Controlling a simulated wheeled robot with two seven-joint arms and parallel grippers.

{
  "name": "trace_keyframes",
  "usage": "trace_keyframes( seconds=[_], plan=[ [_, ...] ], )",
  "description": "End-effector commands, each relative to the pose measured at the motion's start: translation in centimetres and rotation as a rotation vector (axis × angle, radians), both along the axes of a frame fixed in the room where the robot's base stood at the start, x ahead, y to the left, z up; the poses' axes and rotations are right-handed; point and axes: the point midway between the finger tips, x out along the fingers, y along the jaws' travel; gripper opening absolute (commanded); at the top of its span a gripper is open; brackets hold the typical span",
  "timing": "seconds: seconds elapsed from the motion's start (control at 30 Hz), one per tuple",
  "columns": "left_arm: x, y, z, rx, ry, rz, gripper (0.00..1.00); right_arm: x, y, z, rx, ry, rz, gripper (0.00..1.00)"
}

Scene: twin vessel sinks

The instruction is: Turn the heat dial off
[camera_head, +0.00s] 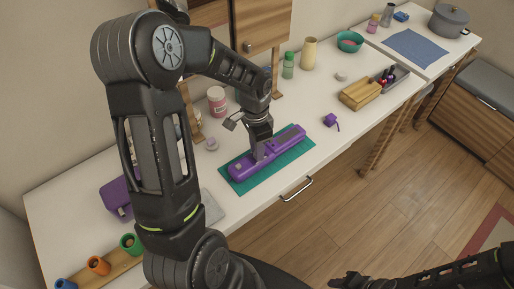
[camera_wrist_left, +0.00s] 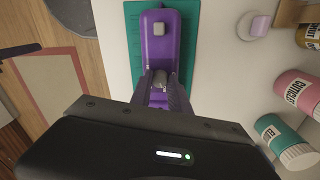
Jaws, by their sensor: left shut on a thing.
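A long purple device (camera_head: 288,140) lies on a green mat (camera_head: 234,187) on the white worktop. My left gripper (camera_head: 259,157) reaches down onto the middle of the device. There my left gripper (camera_wrist_left: 159,82) is shut on a small grey knob-like part (camera_wrist_left: 158,77), which seems to be the heat dial. The fingers hide most of it, so its setting cannot be read. My right gripper (camera_head: 345,281) is low at the bottom edge, dark and unclear.
A small purple item (camera_head: 331,121) lies right of the mat. A wooden box (camera_head: 361,94), a green bottle (camera_head: 288,66) and a pink jar (camera_head: 217,100) stand farther back. A purple case (camera_head: 115,197) is at the left. A drawer handle (camera_head: 297,189) juts from the front.

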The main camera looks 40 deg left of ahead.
Motion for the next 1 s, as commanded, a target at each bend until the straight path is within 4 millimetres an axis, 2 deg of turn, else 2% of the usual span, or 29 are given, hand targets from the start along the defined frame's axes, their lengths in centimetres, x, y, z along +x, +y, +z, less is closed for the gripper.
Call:
trace_keyframes(
  seconds=[0.17, 0.67, 1.0],
  plan=[
    [0.0, 0.0, 0.0, 0.0, 0.0, 0.0, 0.0, 0.0, 0.0, 0.0, 0.0, 0.0, 0.0, 0.36],
    [0.0, 0.0, 0.0, 0.0, -0.001, 0.019, 0.0, 0.0, 0.0, -0.1, 0.0, -0.001, 0.0, 0.36],
    [0.0, 0.0, -0.1, 0.0, -0.002, 0.167, 0.0, 0.1, 0.1, -1.0, 0.002, -0.004, 0.001, 0.36]
  ],
)
